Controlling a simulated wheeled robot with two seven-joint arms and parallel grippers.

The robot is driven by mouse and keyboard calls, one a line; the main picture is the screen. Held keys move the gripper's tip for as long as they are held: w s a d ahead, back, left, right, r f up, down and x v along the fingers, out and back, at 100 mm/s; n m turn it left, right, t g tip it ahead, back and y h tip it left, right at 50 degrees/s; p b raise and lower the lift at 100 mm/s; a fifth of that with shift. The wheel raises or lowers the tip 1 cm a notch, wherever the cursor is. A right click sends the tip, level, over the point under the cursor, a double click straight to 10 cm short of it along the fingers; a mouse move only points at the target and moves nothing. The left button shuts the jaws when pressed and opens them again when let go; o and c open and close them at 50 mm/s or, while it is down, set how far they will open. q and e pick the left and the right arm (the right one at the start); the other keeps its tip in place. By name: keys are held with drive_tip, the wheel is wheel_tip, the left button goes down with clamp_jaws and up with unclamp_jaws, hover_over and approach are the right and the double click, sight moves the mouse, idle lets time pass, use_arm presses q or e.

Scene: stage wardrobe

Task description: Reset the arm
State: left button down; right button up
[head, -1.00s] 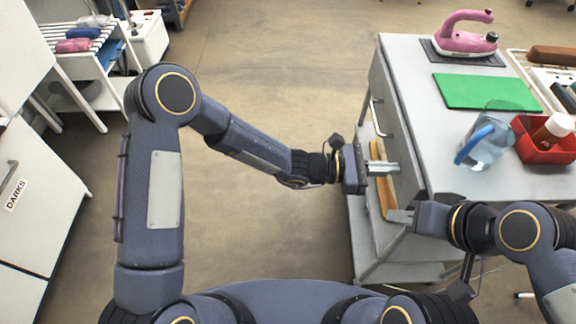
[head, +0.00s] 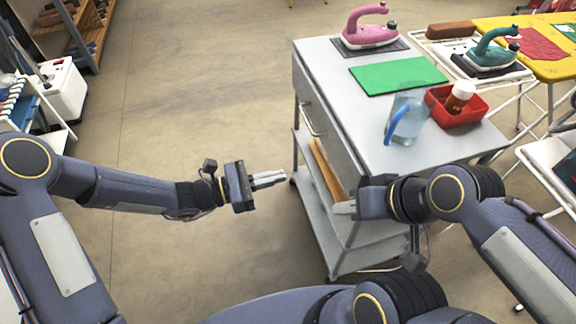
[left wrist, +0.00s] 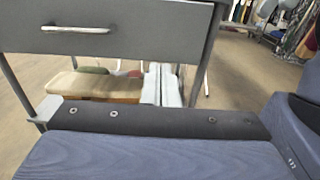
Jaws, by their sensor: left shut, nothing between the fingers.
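My left gripper (head: 268,180) is shut and empty, held out over the open floor to the left of the grey cart (head: 322,215). In the left wrist view its shut fingers (left wrist: 163,84) point toward the cart's lower part, below the drawer front (left wrist: 110,28). My right gripper (head: 343,207) is at the cart's near left side, by the wooden piece (head: 328,172) on the lower level. Its fingers appear close together, but I cannot tell whether they are shut or hold anything.
On the cart top are a pink iron (head: 370,30), a green mat (head: 398,75), a clear jug with a blue handle (head: 405,118) and a red bin (head: 455,107) with a bottle (head: 459,96). A green iron (head: 492,50) stands behind on the right. The floor at left centre is clear.

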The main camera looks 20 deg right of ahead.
use_arm(q)
drive_tip(key=s+a+r+m+y, duration=0.3)
drive_tip(key=s+a+r+m, duration=0.15)
drive_tip(key=a, duration=0.25)
drive_tip(key=s+a+r+m+y, duration=0.3)
drive_tip(key=a+r+m, duration=0.1)
drive_tip(key=a+m, duration=0.2)
drive_tip(key=s+a+m+t+y, duration=0.3)
drive_tip(key=s+a+y, duration=0.15)
drive_tip(key=a, duration=0.45)
drive_tip(key=s+a+m+t+y, duration=0.3)
drive_tip(key=s+a+y, duration=0.15)
drive_tip(key=a, duration=0.35)
wheel_tip(320, 180, up, 19)
drive_tip(key=p, duration=1.8)
drive_tip(key=shift+h, duration=0.4)
drive_tip(key=shift+s+a, duration=0.1)
